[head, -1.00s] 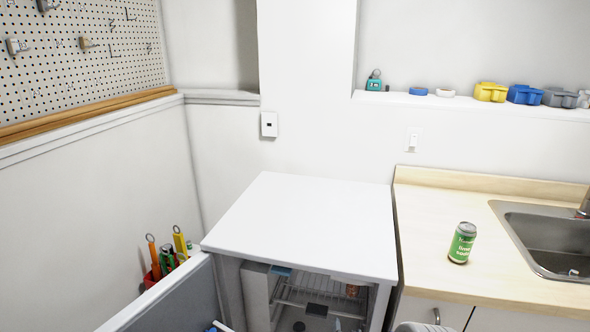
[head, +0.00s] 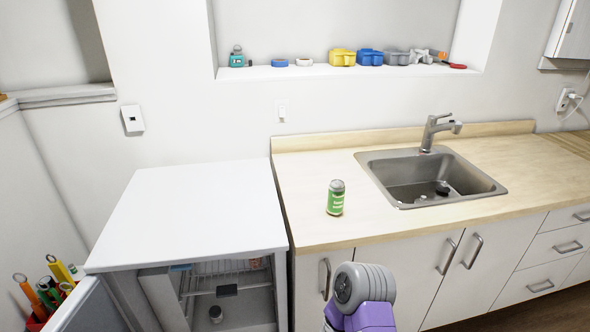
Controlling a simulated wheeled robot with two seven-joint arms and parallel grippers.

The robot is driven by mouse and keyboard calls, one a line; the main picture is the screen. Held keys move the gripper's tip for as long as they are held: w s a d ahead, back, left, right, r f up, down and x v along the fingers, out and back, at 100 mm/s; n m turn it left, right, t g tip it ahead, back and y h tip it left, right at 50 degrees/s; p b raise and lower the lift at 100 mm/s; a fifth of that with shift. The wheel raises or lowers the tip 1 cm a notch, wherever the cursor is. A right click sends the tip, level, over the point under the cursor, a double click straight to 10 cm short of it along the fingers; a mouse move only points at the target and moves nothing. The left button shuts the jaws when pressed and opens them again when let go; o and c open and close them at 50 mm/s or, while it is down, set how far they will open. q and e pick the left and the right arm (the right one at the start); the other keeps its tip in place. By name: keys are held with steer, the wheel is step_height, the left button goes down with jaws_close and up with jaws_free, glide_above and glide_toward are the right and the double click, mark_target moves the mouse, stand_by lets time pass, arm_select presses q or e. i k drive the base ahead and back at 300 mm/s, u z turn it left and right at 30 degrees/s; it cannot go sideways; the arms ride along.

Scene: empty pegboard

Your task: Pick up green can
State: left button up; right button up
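The green can (head: 335,198) stands upright on the wooden counter (head: 300,226), left of the sink and near the counter's front edge. It has a silver top and a green label with pale lettering. A grey and purple part of my own arm shows at the bottom centre, below and in front of the can and apart from it. Neither gripper's fingers show in the head view.
A steel sink (head: 483,184) with a tap (head: 433,130) is right of the can. A white-topped cabinet (head: 190,206) with an open front stands left. Several small items line the wall shelf (head: 300,73). The counter around the can is clear.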

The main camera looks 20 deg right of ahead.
mark_target(337, 188)
steer(key=z, duration=2.05)
steer(key=i, duration=0.6)
steer(key=u, duration=1.05)
